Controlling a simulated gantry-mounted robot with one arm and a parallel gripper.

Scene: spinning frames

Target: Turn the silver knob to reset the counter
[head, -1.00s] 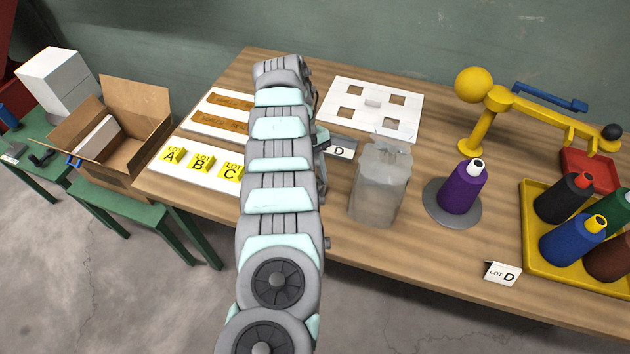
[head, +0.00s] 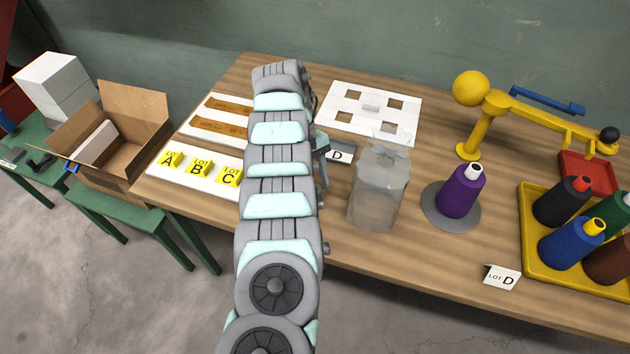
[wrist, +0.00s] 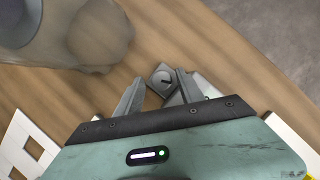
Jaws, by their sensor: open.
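The silver knob (wrist: 163,79) shows in the wrist view as a small grey square piece with a dark mark on its face. It lies at the tips of my gripper (wrist: 159,77), in the gap between the two fingers. The fingers are apart, and I cannot tell whether either one touches the knob. The counter's body is mostly hidden behind my gripper.
A purple cone (head: 460,192) stands on a grey disc farther right. A white frame with square holes (head: 370,108) lies behind.

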